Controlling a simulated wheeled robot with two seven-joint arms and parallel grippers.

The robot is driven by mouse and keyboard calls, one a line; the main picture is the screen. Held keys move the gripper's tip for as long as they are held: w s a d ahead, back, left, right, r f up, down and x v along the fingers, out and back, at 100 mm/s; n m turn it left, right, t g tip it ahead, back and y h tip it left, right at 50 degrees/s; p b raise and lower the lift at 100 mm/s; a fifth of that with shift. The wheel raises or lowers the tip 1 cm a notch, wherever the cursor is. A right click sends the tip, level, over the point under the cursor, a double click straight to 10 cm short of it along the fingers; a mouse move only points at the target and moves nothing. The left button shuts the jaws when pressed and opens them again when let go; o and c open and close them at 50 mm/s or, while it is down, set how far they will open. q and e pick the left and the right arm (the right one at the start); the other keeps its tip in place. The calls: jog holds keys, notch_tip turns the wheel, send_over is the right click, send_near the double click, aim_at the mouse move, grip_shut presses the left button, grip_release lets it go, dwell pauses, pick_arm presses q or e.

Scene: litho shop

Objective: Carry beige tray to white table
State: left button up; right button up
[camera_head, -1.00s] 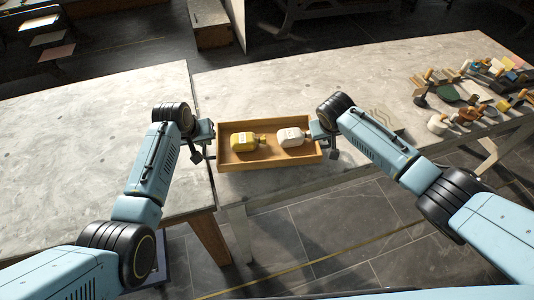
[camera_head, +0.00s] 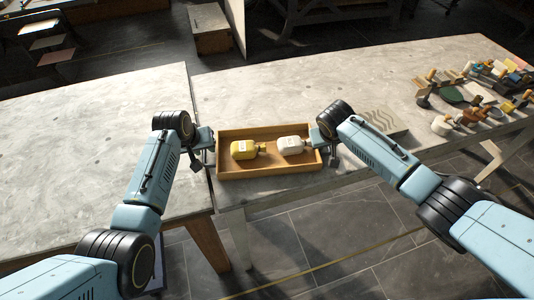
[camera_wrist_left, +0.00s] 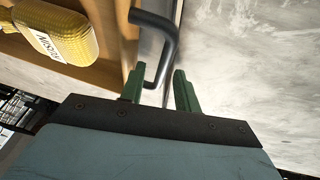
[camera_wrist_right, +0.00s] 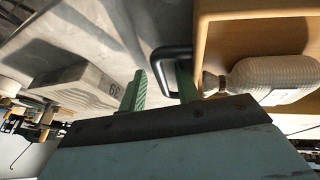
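The beige tray (camera_head: 268,172) is a shallow wooden box at the left end of the right table (camera_head: 350,80). It holds a yellow bottle (camera_head: 243,149) and a white bottle (camera_head: 291,146), both lying on their sides. My left gripper (camera_head: 195,161) is at the tray's left end; in the left wrist view its green fingers (camera_wrist_left: 160,92) stand close together on either side of a black handle (camera_wrist_left: 155,25). My right gripper (camera_head: 330,158) is at the right end; its fingers (camera_wrist_right: 162,85) likewise straddle the other handle (camera_wrist_right: 170,52). Full contact is hard to see.
A second pale table (camera_head: 90,120) stands to the left, with a narrow seam between them; its top is mostly bare. A grey patterned slab (camera_head: 385,119) lies right of the tray. Several jars and tools (camera_head: 480,90) crowd the right table's far right. A wooden box (camera_head: 212,30) stands on the floor behind.

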pick_arm(q)
jog(key=shift+r, duration=0.15)
pick_arm(e)
jog(key=shift+a, duration=0.1)
pick_arm(q)
jog(key=v, duration=0.7)
jog(key=shift+s+r, duration=0.2)
jog(key=shift+r, duration=0.1)
pick_arm(e)
jog(key=v, duration=1.2)
